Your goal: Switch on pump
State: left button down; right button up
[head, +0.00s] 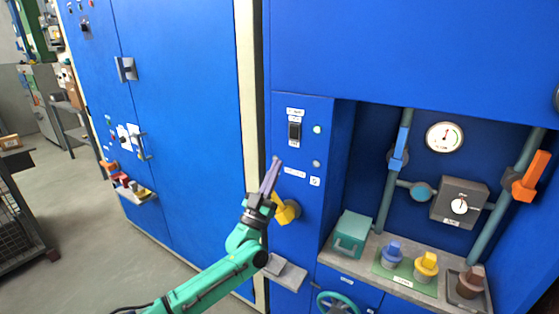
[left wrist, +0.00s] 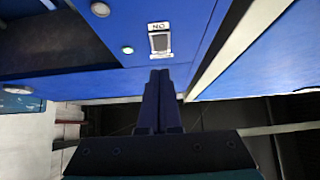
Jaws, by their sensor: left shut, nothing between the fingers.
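A black rocker switch (head: 294,131) with small white labels above and below it sits on the narrow blue panel. A pale green round lamp (head: 317,129) is to its right, with a grey one (head: 316,164) lower down. In the left wrist view the switch (left wrist: 160,42) shows just past the fingertips, its upper label seeming to read "NO". My left gripper (head: 272,170) is shut and empty, with its fingers pointing up, below and left of the switch. The fingers (left wrist: 159,78) also show closed together in the left wrist view. They look apart from the switch.
A yellow handle (head: 285,209) juts from the panel right beside my left gripper. A grey ledge (head: 284,272) is below. The right alcove holds a gauge (head: 445,137), pipes, an orange valve handle (head: 531,176), a green box (head: 350,234) and several coloured knobs.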

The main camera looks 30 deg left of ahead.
pick_arm(q)
jog(key=f, duration=0.1)
jog(key=s+f, duration=0.1)
jog(key=f, duration=0.1)
jog(key=s+f+b, duration=0.1)
jog(key=shift+a+f, duration=0.1)
jog(key=shift+f, duration=0.25)
pick_arm(e)
jog(key=shift+w+a+f, duration=0.1)
jog(key=shift+w+f, duration=0.65)
jog(key=shift+f, duration=0.1)
